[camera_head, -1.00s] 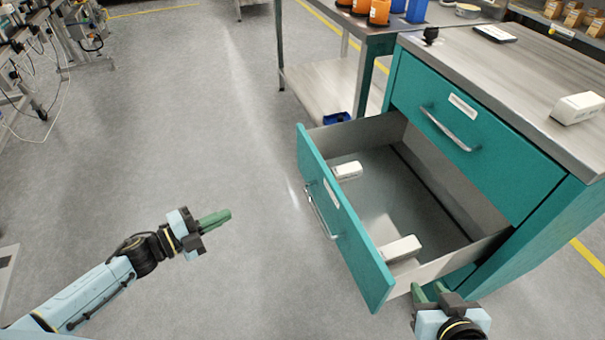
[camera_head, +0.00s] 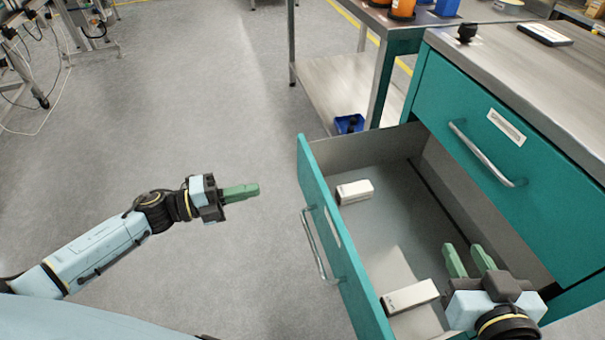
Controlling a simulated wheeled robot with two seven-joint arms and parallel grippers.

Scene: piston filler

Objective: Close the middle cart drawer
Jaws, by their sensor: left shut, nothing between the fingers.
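The middle cart drawer (camera_head: 331,233) has a teal front and stands pulled out from the teal cart (camera_head: 446,92). Its metal handle (camera_head: 319,246) faces left. Two white boxes lie inside, one toward the back (camera_head: 355,191) and one nearer (camera_head: 410,297). My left gripper (camera_head: 257,190) is shut and empty, left of the drawer front, apart from it and pointing right. My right gripper (camera_head: 470,262) is open, with two green fingers spread a little, and shows over the near right part of the drawer. I cannot tell how high above the drawer it is.
A closed drawer with a handle (camera_head: 488,157) is above the open one. The cart top (camera_head: 505,75) carries a black knob-like item (camera_head: 467,32) and a flat device (camera_head: 545,34). A metal table with a lower shelf (camera_head: 340,88) stands behind.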

